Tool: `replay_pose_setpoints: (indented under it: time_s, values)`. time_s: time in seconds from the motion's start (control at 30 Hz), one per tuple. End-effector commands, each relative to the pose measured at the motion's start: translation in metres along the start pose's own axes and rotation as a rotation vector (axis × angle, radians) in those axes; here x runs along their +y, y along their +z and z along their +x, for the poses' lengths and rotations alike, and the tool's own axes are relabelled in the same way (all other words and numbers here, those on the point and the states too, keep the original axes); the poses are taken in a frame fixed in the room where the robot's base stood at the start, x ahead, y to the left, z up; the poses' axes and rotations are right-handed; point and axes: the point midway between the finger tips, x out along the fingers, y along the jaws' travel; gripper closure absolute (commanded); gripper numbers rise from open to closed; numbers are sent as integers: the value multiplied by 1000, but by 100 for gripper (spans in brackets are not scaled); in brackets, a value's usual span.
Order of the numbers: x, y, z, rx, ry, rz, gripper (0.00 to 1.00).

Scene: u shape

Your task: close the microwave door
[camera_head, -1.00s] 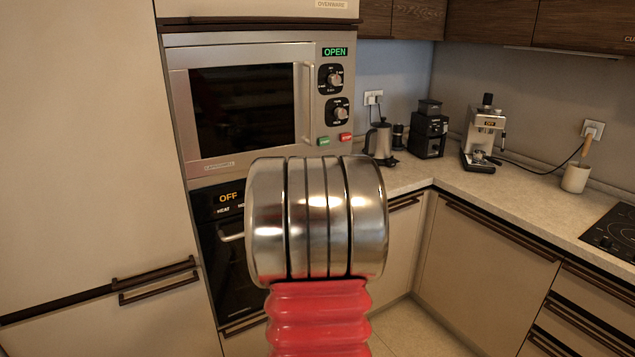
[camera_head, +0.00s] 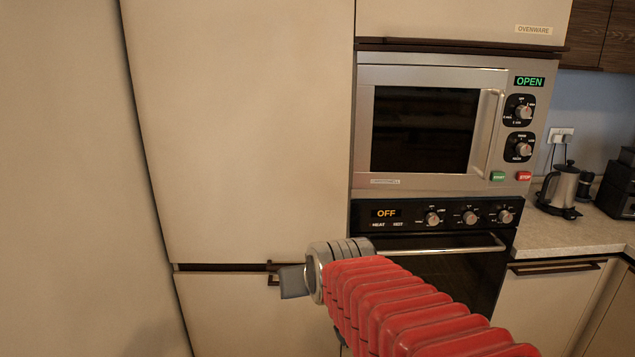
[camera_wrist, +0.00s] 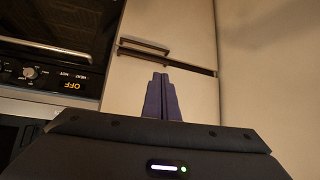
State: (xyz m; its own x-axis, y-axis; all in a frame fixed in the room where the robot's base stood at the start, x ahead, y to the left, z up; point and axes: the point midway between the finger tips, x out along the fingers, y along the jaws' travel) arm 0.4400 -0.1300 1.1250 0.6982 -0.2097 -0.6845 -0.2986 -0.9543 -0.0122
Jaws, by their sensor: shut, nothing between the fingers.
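The microwave (camera_head: 440,68) is built into the tall cabinet in the right half of the head view. Its door (camera_head: 425,130) has a dark window and a vertical silver handle (camera_head: 487,133) on its right side. The door looks almost flush with the frame, and the green display (camera_head: 529,82) reads OPEN. My gripper (camera_wrist: 161,77) is shut and empty in the wrist view, with its two dark fingers together in front of a cream cabinet panel. In the head view my arm points left, below and left of the microwave, and the fingertips cannot be made out.
An oven (camera_head: 450,265) with knobs and a bar handle lies below the microwave, partly behind my arm. Tall cream cabinet panels (camera_head: 240,130) fill the left, with dark handles near the gripper. A counter (camera_head: 560,235) with a kettle (camera_head: 562,188) is at right.

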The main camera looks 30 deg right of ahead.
Motion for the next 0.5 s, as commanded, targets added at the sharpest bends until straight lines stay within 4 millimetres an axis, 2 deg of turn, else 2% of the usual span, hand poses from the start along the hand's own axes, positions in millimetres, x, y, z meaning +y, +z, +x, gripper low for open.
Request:
replay_pose_setpoints:
  time_s: [0.03, 0.2, 0.4, 0.5]
  values:
    - [-17, 14, -12, -29, -29, -30, 100]
    - [-58, 72, -51, -158, -107, -124, 100]
    - [-79, 130, -87, -281, -163, -220, 100]
    - [-81, 144, -96, -312, -173, -242, 100]
